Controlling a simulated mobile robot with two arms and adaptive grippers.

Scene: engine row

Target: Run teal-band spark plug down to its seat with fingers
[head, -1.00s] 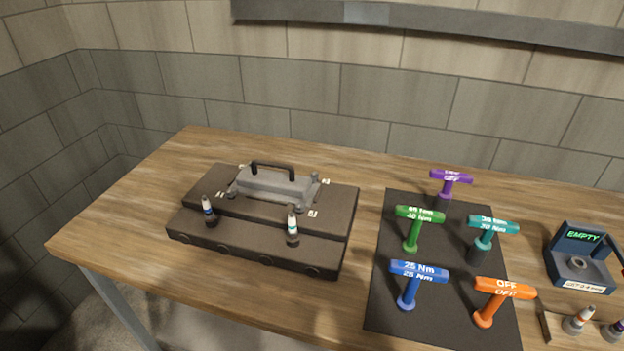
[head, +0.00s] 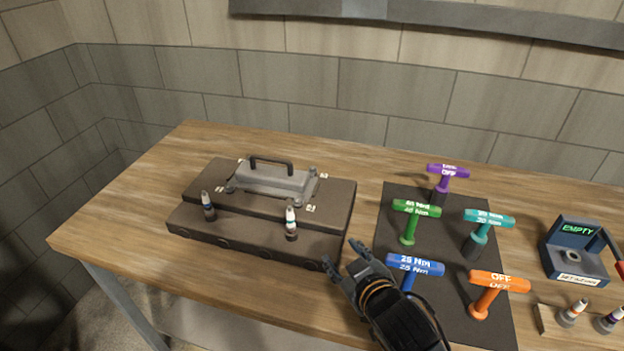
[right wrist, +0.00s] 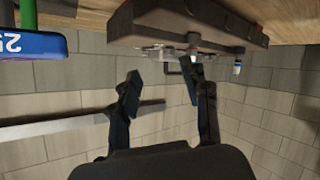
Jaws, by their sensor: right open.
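The teal-band spark plug (head: 291,222), white on top with a dark base, stands upright on the front step of the dark engine block (head: 255,243), at its right part. How deep it sits cannot be told. My right gripper (head: 342,254) is open and empty, just right of the block's front right corner, apart from the plug. In the right wrist view, its spread fingers (right wrist: 165,78) point toward the upside-down block (right wrist: 190,22), and a plug shows partly behind one finger. My left gripper is not in view.
A second plug (head: 208,206) stands on the block's left part. T-handle tools, including a blue one (head: 415,265) close beside my right gripper, stand on a dark mat (head: 386,215). A tester (head: 575,262) reading EMPTY and more plugs are at right. The table's left side is clear.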

